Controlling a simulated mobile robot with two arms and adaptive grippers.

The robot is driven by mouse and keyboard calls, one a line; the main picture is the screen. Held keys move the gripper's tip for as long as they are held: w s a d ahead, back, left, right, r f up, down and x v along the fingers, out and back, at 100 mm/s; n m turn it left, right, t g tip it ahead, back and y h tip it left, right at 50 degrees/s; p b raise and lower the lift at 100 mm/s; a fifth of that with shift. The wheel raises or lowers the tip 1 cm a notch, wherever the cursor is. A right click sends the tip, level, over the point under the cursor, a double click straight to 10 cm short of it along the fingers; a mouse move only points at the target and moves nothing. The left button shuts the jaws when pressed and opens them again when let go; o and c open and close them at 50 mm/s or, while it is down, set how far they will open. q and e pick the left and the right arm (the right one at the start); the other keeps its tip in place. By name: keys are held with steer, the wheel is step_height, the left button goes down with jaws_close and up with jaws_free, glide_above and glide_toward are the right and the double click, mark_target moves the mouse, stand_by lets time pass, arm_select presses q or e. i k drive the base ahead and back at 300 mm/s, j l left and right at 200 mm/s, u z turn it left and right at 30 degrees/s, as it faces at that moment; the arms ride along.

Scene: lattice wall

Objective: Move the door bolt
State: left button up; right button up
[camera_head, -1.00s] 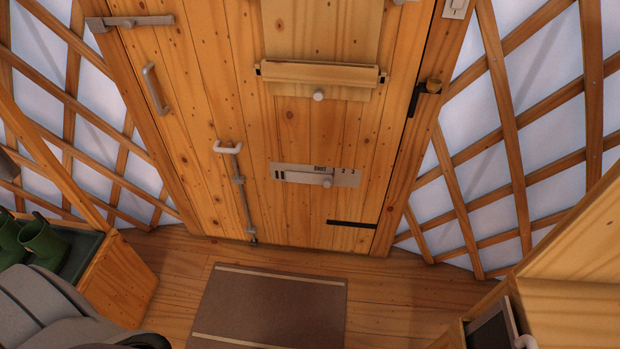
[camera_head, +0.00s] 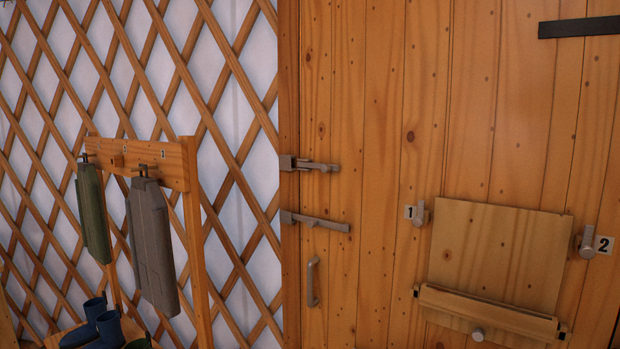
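The wooden door (camera_head: 400,60) fills the right half of the view. At its left edge is a grey metal fitting (camera_head: 312,164) like a latch or bolt, reaching from the frame onto the door. Below it a flat grey metal bar (camera_head: 316,221) also crosses the gap between frame and door. A vertical grey handle (camera_head: 312,282) is mounted below the bar. I cannot tell for sure which fitting is the door bolt. Neither of my grippers is in view.
A board panel (camera_head: 500,250) with a ledge (camera_head: 488,311) is on the door, between turn catches marked 1 (camera_head: 418,213) and 2 (camera_head: 588,241).

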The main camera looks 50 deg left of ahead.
mark_target(324, 168)
steer(key=u, duration=1.55)
